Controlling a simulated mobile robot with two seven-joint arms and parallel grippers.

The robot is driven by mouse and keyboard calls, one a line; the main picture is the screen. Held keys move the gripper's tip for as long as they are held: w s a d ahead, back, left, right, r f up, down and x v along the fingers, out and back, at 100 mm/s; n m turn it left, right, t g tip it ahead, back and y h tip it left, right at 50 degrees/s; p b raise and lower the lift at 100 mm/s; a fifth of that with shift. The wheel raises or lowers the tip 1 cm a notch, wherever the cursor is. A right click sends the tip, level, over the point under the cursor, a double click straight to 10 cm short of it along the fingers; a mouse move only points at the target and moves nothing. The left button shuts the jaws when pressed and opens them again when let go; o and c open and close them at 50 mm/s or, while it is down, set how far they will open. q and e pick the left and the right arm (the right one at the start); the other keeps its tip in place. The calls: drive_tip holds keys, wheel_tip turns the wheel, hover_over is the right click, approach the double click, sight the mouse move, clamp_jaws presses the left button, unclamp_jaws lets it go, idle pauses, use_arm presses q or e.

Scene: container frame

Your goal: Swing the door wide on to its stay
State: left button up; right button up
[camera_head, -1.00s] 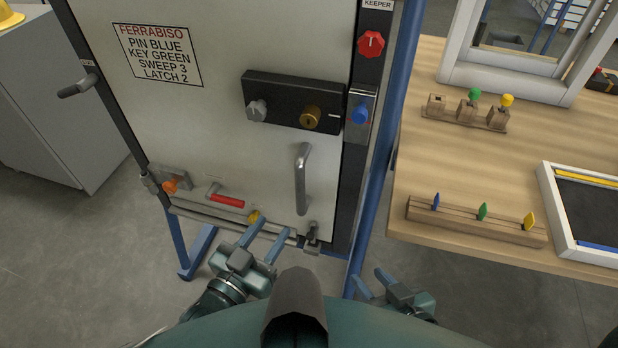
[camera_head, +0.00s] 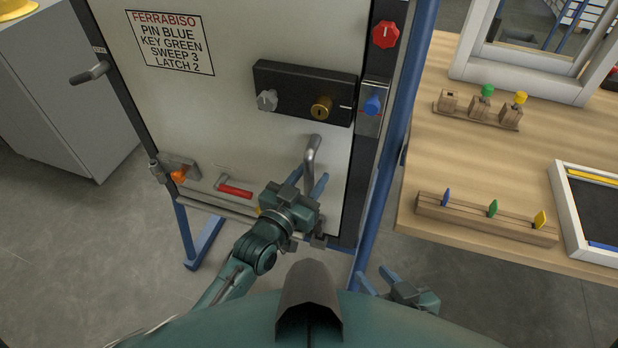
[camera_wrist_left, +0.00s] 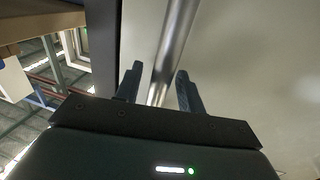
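The pale door (camera_head: 220,110) stands upright and looks closed against the dark strip at its right side. Its grey bar handle (camera_head: 313,150) is at the lower right of the door. My left gripper (camera_head: 311,184) is at the lower part of this handle. In the left wrist view the handle (camera_wrist_left: 176,40) runs between the two fingers of the left gripper (camera_wrist_left: 158,85), with a gap to each finger, so it is open around the bar. The handle's lower end is hidden by the gripper. My right gripper (camera_head: 377,279) is open and empty, low beside the blue frame post. I cannot tell which part is the stay.
The door carries a black lock plate (camera_head: 290,90), a red lever (camera_head: 236,191) and an orange knob (camera_head: 179,176). A red knob (camera_head: 385,34) and blue knob (camera_head: 372,104) sit right of it. A wooden bench (camera_head: 450,160) stands right; a grey cabinet (camera_head: 60,100) left.

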use_arm(q)
drive_tip(key=shift+c, duration=0.3)
clamp_jaws()
idle(0.3)
